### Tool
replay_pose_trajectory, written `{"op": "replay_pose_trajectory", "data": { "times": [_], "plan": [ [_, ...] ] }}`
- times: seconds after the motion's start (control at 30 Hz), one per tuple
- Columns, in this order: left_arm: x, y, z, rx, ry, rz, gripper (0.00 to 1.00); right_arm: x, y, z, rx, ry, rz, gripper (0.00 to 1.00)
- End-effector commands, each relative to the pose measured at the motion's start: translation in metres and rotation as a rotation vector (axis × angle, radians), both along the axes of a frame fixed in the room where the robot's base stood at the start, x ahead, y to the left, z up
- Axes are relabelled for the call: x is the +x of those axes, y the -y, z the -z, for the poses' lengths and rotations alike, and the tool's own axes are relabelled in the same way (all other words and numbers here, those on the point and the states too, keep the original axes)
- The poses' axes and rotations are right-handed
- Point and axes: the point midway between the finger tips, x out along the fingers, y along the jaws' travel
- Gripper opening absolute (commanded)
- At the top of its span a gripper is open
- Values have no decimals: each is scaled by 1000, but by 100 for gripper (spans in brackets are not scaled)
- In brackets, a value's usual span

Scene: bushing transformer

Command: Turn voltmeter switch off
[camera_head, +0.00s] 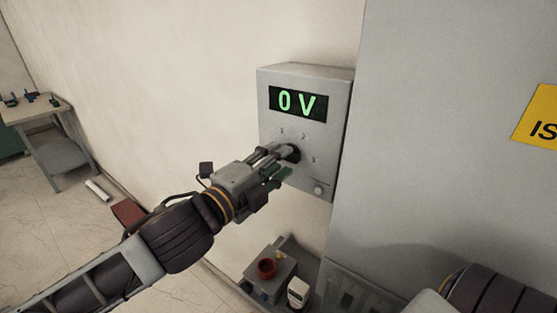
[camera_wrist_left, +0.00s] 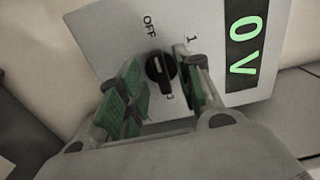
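The voltmeter (camera_head: 310,77) is a grey wall box with a green display (camera_head: 298,103) reading 0 V. Its black rotary switch (camera_head: 293,153) sits below the display, partly hidden by my left gripper (camera_head: 284,160). In the left wrist view the switch (camera_wrist_left: 160,70) shows between the two green-padded fingers of my left gripper (camera_wrist_left: 162,78). The fingers are apart, one on each side of the knob, and I cannot tell whether either touches it. OFF, 1 and 3 are readable around the knob there. The knob's bar lies towards the 3 and away from OFF.
A large grey cabinet (camera_head: 440,130) stands right of the voltmeter, with a yellow sign (camera_head: 538,115). Below are a grey box with a red ring (camera_head: 266,268) and a small white container (camera_head: 298,292). A workbench (camera_head: 36,108) stands far left. My right arm shows at lower right.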

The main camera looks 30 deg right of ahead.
Motion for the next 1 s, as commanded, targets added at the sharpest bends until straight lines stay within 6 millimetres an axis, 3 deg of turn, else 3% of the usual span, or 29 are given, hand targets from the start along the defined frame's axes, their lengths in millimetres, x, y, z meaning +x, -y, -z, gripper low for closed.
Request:
{"op": "replay_pose_trajectory", "data": {
  "times": [1.0],
  "plan": [
    [-33, -82, 1, 1, -2, -2, 35, 0, -1, 0, 1, 0, 1, 60]
  ]
}}
